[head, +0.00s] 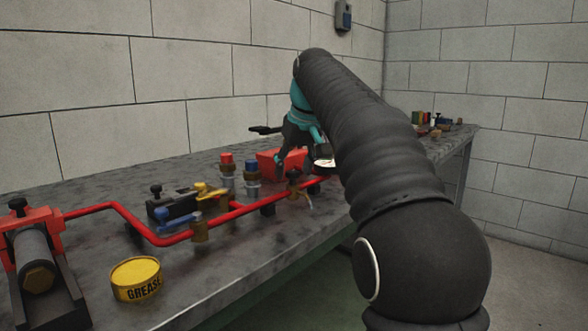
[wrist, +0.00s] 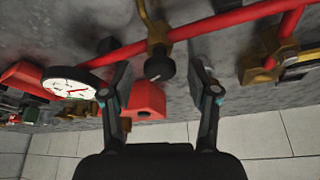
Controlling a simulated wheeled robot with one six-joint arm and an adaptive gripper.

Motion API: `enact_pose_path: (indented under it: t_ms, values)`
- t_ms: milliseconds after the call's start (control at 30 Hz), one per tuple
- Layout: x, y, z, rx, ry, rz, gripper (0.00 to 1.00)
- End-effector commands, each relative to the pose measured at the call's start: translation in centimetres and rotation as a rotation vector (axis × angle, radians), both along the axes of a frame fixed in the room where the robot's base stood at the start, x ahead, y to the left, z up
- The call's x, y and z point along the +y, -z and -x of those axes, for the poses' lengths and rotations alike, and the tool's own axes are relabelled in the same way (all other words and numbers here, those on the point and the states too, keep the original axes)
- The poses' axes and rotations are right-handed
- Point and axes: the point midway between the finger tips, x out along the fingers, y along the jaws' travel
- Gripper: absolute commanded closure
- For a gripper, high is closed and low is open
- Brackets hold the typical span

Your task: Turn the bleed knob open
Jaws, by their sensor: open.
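The bleed knob (wrist: 159,66) is a small round black knob on a brass fitting (wrist: 157,33) of the red pipe (wrist: 115,52). In the head view the black knob (head: 294,173) stands on the pipe, with a small pale spout below it. My gripper (wrist: 160,74) is open and empty. In the wrist view its two fingers lie on either side of the knob, with gaps on both sides; how far the tips are from it in depth is unclear. In the head view my gripper (head: 299,152) is above and close to the knob, partly hidden by my arm.
A white-faced gauge (wrist: 70,83) is close beside one finger. A red box (wrist: 148,98) stands behind the knob. Yellow (head: 211,193) and blue (head: 172,218) valve handles and a grease tin (head: 136,279) are on the bench (head: 225,262). A block wall is behind.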

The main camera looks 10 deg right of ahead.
Motion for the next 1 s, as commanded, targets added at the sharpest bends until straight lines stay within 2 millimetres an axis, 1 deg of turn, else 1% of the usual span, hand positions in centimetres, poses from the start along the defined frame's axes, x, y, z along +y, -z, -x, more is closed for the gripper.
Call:
enact_pose_path:
  t_ms: [167,267,300,367,400,433,567,833,1000]
  values:
    - [0.01,-0.01,0.00,0.000,0.000,0.000,0.40]
    - [0.01,-0.01,0.01,0.001,0.000,0.000,0.63]
    - [0.01,-0.01,0.01,0.001,0.000,0.000,0.73]
    - [0.01,-0.01,0.01,0.001,0.000,0.000,0.88]
    - [0.01,-0.01,0.01,0.001,0.000,0.000,0.98]
    - [0.01,-0.01,0.01,0.001,0.000,0.000,1.00]
    - [-0.01,-0.07,0.01,0.002,-0.008,0.000,1.00]
    - [-0.11,-0.11,-0.05,0.003,-0.121,0.000,1.00]
    - [-0.09,-0.01,-0.06,0.001,-0.134,-0.001,1.00]
